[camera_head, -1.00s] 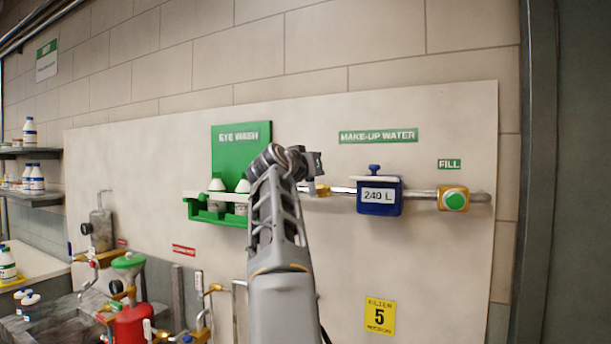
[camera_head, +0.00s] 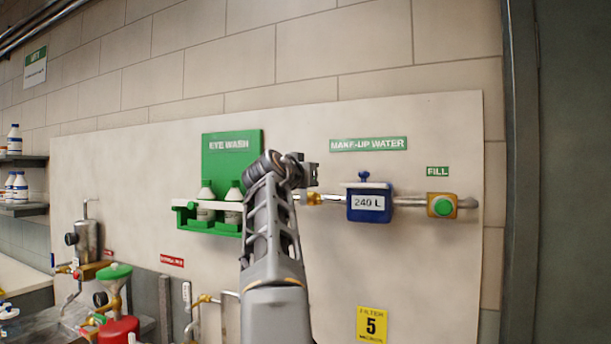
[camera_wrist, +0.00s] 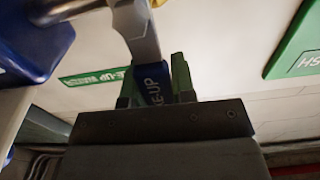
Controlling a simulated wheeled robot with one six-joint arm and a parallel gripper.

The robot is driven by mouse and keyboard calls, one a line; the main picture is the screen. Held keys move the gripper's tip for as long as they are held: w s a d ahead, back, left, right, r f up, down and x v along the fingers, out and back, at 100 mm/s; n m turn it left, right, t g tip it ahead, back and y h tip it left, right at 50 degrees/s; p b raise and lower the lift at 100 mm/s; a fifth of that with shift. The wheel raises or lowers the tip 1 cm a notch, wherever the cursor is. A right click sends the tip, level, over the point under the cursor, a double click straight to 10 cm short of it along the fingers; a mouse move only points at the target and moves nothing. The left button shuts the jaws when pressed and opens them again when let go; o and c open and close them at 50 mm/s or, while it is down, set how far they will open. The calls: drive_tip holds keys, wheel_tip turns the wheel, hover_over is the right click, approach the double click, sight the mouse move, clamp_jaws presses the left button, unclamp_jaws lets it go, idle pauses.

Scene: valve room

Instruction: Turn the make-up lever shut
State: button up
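The make-up lever shows in the wrist view as a metal arm (camera_wrist: 137,28) with a blue grip (camera_wrist: 153,84), marked with letters ending in "KE-UP". The green fingertips of my gripper (camera_wrist: 154,88) flank this grip closely on both sides, with no clear gap, so it looks shut on it. In the head view my gripper (camera_head: 311,175) is in front of the pipe at the brass valve (camera_head: 314,198), left of the blue meter (camera_head: 369,203) reading 240 L. My arm and gripper hide the lever there.
A green eye wash station (camera_head: 231,155) with a shelf and bottles is just left of my arm. The board (camera_head: 420,260) below the pipe is mostly bare, with a yellow filter sign (camera_head: 372,325).

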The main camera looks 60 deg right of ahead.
drive_tip(key=o, duration=0.5)
drive_tip(key=shift+c, duration=0.2)
drive_tip(key=b+v, duration=0.4)
drive_tip(key=v, duration=0.9)
drive_tip(key=shift+a+b, duration=0.3)
drive_tip(key=shift+a, duration=0.1)
